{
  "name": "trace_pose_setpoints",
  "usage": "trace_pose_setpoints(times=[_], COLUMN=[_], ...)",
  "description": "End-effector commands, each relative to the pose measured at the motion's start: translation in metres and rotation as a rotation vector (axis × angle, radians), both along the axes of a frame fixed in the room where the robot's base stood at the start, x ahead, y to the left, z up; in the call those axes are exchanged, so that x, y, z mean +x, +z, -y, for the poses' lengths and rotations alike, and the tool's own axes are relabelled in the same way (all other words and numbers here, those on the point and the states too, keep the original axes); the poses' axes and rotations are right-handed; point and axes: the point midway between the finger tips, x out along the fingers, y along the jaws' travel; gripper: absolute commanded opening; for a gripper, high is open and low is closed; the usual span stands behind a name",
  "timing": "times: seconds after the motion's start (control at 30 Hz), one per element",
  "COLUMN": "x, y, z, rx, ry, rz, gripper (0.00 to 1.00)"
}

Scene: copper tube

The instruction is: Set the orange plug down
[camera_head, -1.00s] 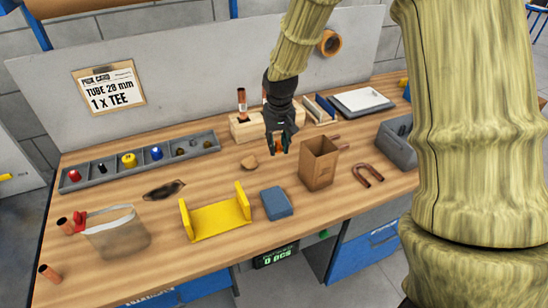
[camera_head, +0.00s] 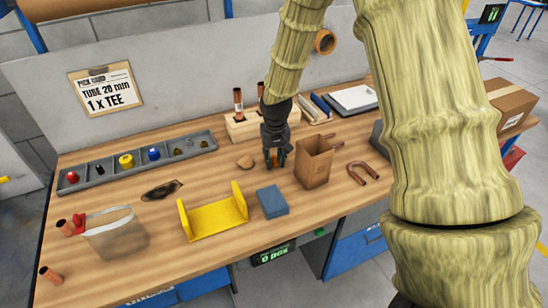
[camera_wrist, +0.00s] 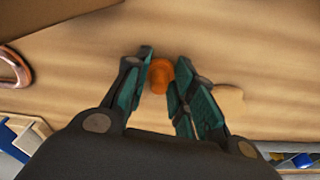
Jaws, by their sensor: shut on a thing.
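The orange plug (camera_wrist: 160,77) shows between the teal finger pads in the wrist view. My gripper (camera_head: 275,163) is shut on it and points down, low over the wooden table (camera_head: 225,178). In the head view the fingers mostly hide the plug. I cannot tell whether the plug touches the wood.
A brown paper bag (camera_head: 314,163) stands just right of my gripper, and a small tan piece (camera_head: 245,162) lies to its left. A wooden block with copper tubes (camera_head: 239,128) is behind. A blue box (camera_head: 272,201) and a yellow bracket (camera_head: 216,218) are in front.

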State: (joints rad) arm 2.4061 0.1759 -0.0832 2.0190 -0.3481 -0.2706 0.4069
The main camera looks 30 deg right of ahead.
Motion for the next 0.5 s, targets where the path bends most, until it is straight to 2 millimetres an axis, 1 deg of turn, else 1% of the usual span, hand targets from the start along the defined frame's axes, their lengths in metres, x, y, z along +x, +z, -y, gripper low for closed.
trace_pose_setpoints(times=[0.17, 0.2, 0.3, 0.5], x=[-0.0002, 0.0, -0.0001, -0.0001], y=[-0.0031, -0.0023, -0.0022, -0.0022], z=[-0.0001, -0.0001, -0.0001, -0.0001], rx=[0.0, 0.0, 0.0, 0.0], ry=[0.0, 0.0, 0.0, 0.0], rz=[-0.001, 0.0, 0.0, -0.001], gripper=[0.17, 0.33, 0.48, 0.48])
